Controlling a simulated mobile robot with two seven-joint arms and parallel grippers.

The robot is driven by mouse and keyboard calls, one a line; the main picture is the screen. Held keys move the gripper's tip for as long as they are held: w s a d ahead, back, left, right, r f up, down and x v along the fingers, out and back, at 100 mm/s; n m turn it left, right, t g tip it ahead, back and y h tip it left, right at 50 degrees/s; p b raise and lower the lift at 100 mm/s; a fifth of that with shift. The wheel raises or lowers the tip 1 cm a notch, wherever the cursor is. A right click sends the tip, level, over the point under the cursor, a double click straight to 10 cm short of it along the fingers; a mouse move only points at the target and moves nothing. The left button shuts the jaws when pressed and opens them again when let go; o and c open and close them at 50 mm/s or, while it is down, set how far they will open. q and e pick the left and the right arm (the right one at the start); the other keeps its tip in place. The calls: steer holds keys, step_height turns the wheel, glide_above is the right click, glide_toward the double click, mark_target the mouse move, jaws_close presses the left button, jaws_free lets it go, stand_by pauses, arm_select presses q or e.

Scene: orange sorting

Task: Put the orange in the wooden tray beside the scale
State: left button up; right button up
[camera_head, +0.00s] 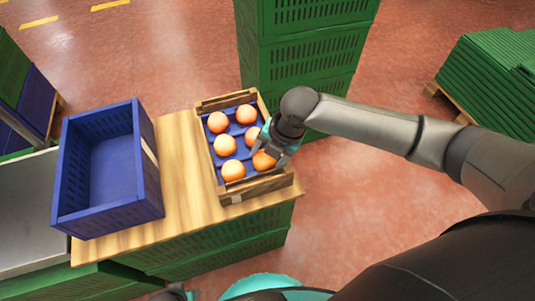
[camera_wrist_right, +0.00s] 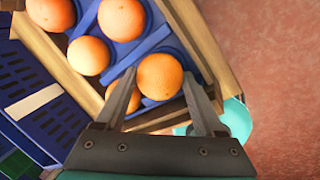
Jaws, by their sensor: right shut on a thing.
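The wooden tray (camera_head: 277,183) stands on the right end of the wooden tabletop, with a blue insert and several oranges in it. My right gripper (camera_head: 272,151) is over the tray's near right corner. In the right wrist view its fingers (camera_wrist_right: 160,80) are shut on an orange (camera_wrist_right: 160,75), one on each side. This orange (camera_head: 263,161) shows partly under the gripper in the head view, at the tray's near right place. I cannot tell whether it touches the insert. No scale can be clearly made out.
An empty blue crate (camera_head: 104,210) stands left of the tray, with bare wood (camera_head: 182,165) between them. A grey surface (camera_head: 25,215) lies further left. Tall green crates (camera_head: 307,55) stand behind the tray. Another green stack (camera_head: 492,80) is at the right.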

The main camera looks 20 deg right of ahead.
steer(key=shift+f, duration=0.2)
steer(key=o, duration=1.4)
